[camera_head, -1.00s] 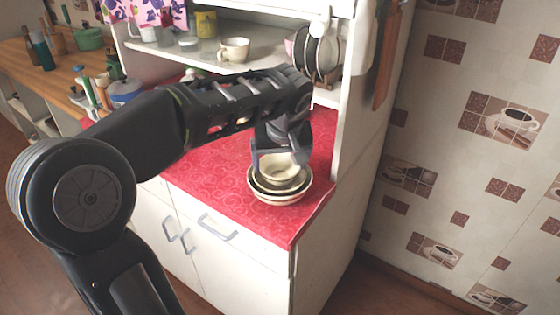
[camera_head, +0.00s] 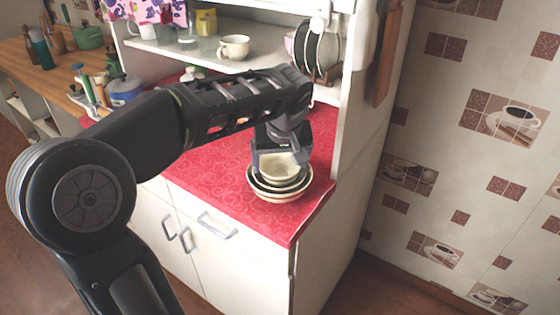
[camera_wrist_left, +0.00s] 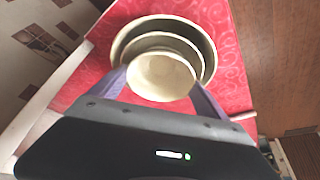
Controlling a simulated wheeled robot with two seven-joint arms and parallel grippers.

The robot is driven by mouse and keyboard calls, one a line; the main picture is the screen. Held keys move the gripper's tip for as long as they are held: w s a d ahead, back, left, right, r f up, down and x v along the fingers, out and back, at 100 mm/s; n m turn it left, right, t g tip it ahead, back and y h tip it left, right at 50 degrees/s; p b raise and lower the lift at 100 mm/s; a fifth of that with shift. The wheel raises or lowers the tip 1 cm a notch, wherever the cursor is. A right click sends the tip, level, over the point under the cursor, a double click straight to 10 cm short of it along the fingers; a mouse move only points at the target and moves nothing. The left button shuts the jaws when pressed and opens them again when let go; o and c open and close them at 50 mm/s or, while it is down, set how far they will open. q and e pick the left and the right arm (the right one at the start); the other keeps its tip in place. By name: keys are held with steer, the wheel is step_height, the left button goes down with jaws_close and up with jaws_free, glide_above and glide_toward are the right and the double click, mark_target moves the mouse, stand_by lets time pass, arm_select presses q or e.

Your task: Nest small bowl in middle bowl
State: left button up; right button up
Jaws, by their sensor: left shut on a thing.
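The small cream bowl (camera_head: 283,167) is between the fingers of my left gripper (camera_head: 281,158), which is shut on it. In the left wrist view, the small bowl (camera_wrist_left: 162,78) is between the two fingers and overlaps the near part of the middle bowl (camera_wrist_left: 163,40). The middle bowl sits inside the large bowl (camera_wrist_left: 128,42) on the red counter. In the head view the large bowl (camera_head: 281,199) shows below the small one. I cannot tell whether the small bowl touches the middle bowl. My right gripper is not in view.
The red oilcloth counter (camera_head: 225,195) is clear to the left of the bowls. A white side panel (camera_head: 352,120) rises close on their right. Above is a shelf with a cream cup (camera_head: 234,46), and dark pans (camera_head: 318,52) stand at its right end.

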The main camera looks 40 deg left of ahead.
arm_select(q)
steer(key=shift+s+d+f+b, duration=0.15)
steer(key=shift+f+b, duration=0.35)
steer(key=shift+f, duration=0.1)
stand_by(0.6)
steer(key=o, duration=1.3)
steer(key=shift+o, duration=0.2)
steer(key=shift+d+r, duration=0.1)
steer(key=shift+r, duration=0.45)
steer(key=v, duration=0.7)
steer(key=shift+s+r, duration=0.1)
steer(key=shift+r, duration=0.15)
